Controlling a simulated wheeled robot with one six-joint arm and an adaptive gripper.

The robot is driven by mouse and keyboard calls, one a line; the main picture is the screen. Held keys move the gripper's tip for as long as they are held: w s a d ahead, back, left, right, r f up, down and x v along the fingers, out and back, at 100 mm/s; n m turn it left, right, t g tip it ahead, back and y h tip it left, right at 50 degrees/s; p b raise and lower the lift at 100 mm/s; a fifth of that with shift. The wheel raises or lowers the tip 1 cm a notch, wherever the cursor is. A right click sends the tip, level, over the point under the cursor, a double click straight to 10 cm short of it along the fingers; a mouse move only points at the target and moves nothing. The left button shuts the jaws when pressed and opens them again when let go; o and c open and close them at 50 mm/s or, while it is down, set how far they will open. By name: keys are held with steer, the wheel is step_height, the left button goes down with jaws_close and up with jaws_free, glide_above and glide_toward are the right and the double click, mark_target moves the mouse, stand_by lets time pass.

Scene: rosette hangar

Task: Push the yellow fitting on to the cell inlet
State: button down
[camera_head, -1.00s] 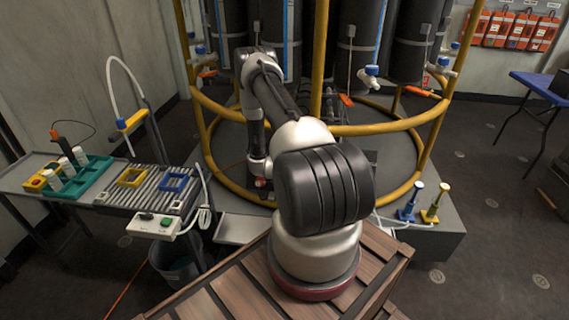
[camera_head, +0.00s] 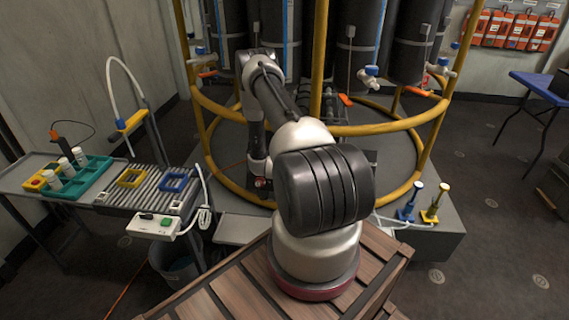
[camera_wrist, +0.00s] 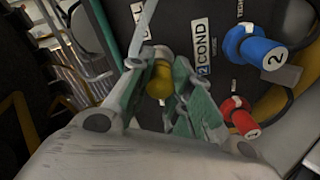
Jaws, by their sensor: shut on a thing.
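In the wrist view my gripper (camera_wrist: 160,76) has its green fingers closed around the yellow fitting (camera_wrist: 159,84). A pale hose (camera_wrist: 141,30) runs up behind the fitting. The fitting is in front of a dark panel (camera_wrist: 180,14), next to a partly hidden white label ending in "LL". I cannot make out the cell inlet itself, or whether the fitting touches it. In the head view my arm hides the fitting, and the gripper is not clearly visible.
Right of the fitting are a "2 COND" label (camera_wrist: 202,45), a blue part marked 2 (camera_wrist: 256,47) and a red part marked 1 (camera_wrist: 240,116). Yellow rails (camera_head: 375,129) ring the dark cylinders. A side table holds a teal rack (camera_head: 80,180) and a yellow frame (camera_head: 131,178).

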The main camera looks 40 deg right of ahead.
steer(key=c, duration=1.2)
jaws_free()
steer(key=shift+c, duration=0.2)
steer(key=v, duration=1.2)
